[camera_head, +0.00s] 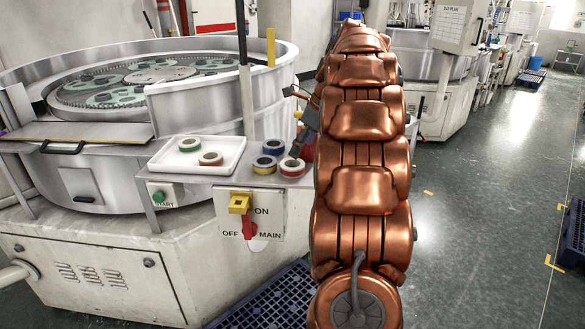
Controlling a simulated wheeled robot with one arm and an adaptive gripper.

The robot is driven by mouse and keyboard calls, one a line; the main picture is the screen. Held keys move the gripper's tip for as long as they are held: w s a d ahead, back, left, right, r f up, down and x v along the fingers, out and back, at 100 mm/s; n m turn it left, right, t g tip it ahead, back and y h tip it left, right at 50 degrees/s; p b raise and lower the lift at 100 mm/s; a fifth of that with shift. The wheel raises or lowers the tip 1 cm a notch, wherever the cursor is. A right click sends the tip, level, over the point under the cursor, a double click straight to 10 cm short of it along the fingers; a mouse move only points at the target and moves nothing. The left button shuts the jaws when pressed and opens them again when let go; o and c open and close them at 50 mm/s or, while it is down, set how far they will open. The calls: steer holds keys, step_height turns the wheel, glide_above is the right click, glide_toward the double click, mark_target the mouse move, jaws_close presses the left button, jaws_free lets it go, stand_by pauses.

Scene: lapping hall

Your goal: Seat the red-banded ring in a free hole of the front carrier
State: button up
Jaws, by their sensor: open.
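The front carrier (116,98) is a green plate inside the round machine, at the left. The machine's rim and wall cover part of that area, and its holes are too small to judge free or filled.
A white tray (160,163) holds a green-banded and a brownish ring. A dark upright post (246,90) and the machine's raised wall (195,108) stand between shelf and carriers.

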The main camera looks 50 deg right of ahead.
mark_target(294, 161)
steer(key=shift+p+x, duration=0.7)
steer(key=shift+x, duration=2.4)
steer(key=shift+a, duration=0.1)
steer(key=c, duration=1.1)
steer(key=shift+r, duration=0.1)
steer(key=shift+c, duration=0.2)
